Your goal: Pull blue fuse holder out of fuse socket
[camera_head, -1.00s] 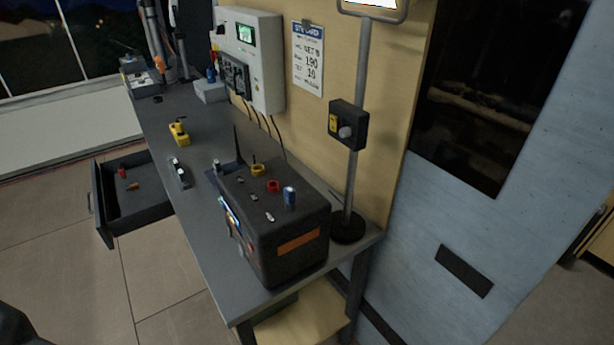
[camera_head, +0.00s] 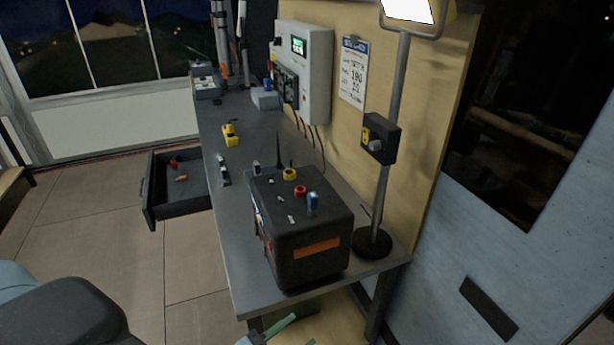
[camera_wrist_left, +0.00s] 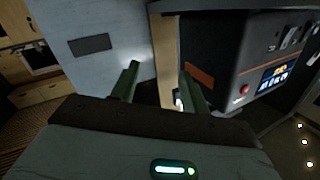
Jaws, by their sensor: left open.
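A blue upright holder (camera_head: 313,203) stands on top of a black box (camera_head: 285,232) at the near end of the bench, by the box's right corner. A smaller blue piece (camera_head: 267,84) sits on a pale block farther back; I cannot tell for certain which is the fuse holder, and the socket itself is not clear. My left gripper (camera_head: 289,332) shows its green fingers at the bottom edge of the head view, low by the bench's near end. In the left wrist view its fingers (camera_wrist_left: 161,88) are apart and empty, below and beside the black box (camera_wrist_left: 245,50). My right gripper is not in view.
The lamp pole (camera_head: 394,140) stands right of the black box. A yellow ring (camera_head: 289,174) and red ring (camera_head: 300,191) are near the blue holder. A yellow tool (camera_head: 231,135) lies on the bench (camera_head: 240,285). An open drawer (camera_head: 180,212) sticks out left.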

